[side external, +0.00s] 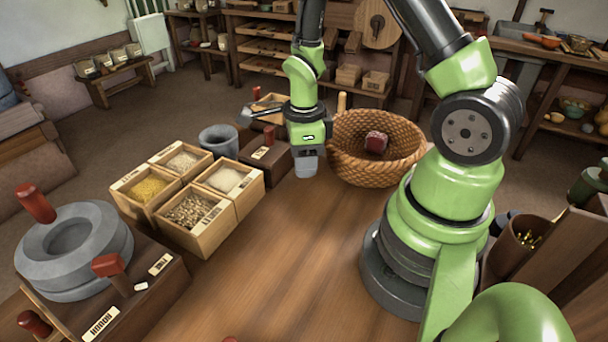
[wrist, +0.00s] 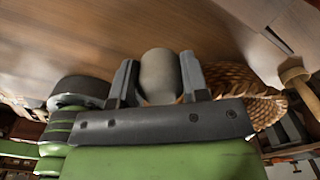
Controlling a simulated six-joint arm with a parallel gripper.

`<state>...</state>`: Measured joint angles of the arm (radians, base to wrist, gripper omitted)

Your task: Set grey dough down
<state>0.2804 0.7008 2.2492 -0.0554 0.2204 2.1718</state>
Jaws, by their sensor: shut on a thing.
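The grey dough (wrist: 159,72) is a smooth, pale grey lump between the two dark fingers of my gripper (wrist: 160,84) in the wrist view. My gripper (side external: 302,148) is shut on it and points down. In the side view the dough (side external: 306,166) shows below the fingers, over the wooden table (side external: 285,245) just left of the wicker basket. I cannot tell whether its underside touches the table.
The wicker basket (side external: 350,168) holds a dark red block (side external: 376,142). Left of my gripper stand a grey mortar (side external: 219,140) and wooden grain boxes (side external: 190,240). A stone quern (side external: 75,285) is at far left. The middle and front of the table are clear.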

